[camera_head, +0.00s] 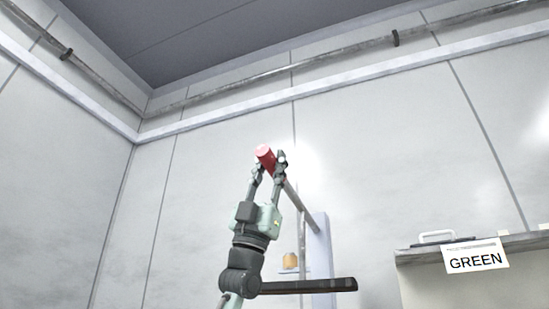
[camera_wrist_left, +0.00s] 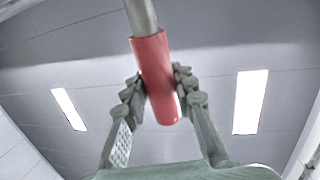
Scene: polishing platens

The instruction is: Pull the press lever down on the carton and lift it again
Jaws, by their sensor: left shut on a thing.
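The press has a lever with a red handle (camera_head: 264,153) on a grey metal bar (camera_head: 299,200). The bar slopes down to the right to a pale blue-grey column (camera_head: 322,252). My left gripper (camera_head: 270,164) is shut on the red handle, raised high. In the left wrist view the fingers (camera_wrist_left: 160,92) touch both sides of the red handle (camera_wrist_left: 153,62), and the handle's end sticks out between them. A small orange-brown object (camera_head: 290,260), perhaps the carton, is at a small pale plate left of the column. My right gripper is out of view.
At right is a bench (camera_head: 455,285) with a GREEN sign (camera_head: 476,256) and a white-handled item (camera_head: 436,237). Pipes run high along the walls. The space left of my arm is clear.

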